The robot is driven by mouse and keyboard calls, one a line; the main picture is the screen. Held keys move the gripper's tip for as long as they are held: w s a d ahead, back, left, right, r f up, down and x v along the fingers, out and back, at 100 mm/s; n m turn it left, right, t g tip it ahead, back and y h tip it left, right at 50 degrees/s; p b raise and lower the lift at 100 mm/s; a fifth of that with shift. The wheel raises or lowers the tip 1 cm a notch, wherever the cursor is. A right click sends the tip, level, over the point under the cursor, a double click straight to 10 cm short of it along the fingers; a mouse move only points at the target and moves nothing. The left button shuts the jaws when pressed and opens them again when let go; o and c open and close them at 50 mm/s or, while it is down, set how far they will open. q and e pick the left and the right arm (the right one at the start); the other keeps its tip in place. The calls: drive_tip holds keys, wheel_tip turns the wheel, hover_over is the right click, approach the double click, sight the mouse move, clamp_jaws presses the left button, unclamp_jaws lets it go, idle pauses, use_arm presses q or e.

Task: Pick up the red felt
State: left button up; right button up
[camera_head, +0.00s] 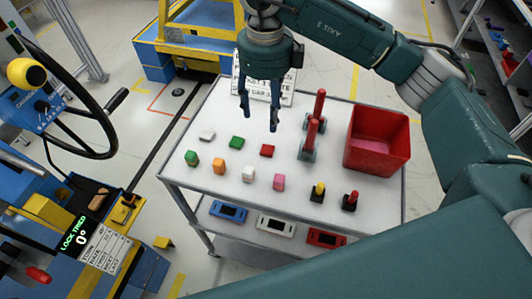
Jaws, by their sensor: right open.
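A small flat red piece (267,150), which looks like the red felt, lies on the white top of the cart (225,185). It is at the right end of a short row with a flat green piece (236,142) and a flat white piece (207,135). My right gripper (259,117) points down with its two fingers apart and nothing between them. In the picture it is just above the red piece, apart from it. My left gripper is not in view.
Green, orange, white and pink blocks stand in front. Two small joysticks (350,201) sit near the front edge. A console with a steering wheel (85,140) is at left.

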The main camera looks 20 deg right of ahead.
wheel_tip(320, 180, down, 3)
drive_tip(key=b, duration=0.2)
drive_tip(key=p, duration=0.1)
hover_over(267, 149)
wheel_tip(267, 149, down, 5)
drive_tip(key=shift+w+a+r, duration=0.1)
drive_tip(key=shift+a+r, duration=0.05)
drive_tip(key=shift+f+p, duration=0.3)
drive_tip(key=shift+f, duration=0.3)
drive_tip(key=shift+f+p, duration=0.3)
drive_tip(key=shift+f, duration=0.05)
drive_tip(key=f, duration=0.1)
drive_tip(key=f+p, duration=0.1)
drive_tip(key=f, duration=0.1)
drive_tip(key=shift+s+d+f, duration=0.2)
drive_tip(key=shift+d+f, duration=0.05)
drive_tip(key=shift+f, duration=0.45)
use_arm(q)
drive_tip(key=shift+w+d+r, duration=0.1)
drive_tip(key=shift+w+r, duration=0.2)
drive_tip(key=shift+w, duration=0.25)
use_arm(e)
drive_tip(key=shift+c, duration=0.5)
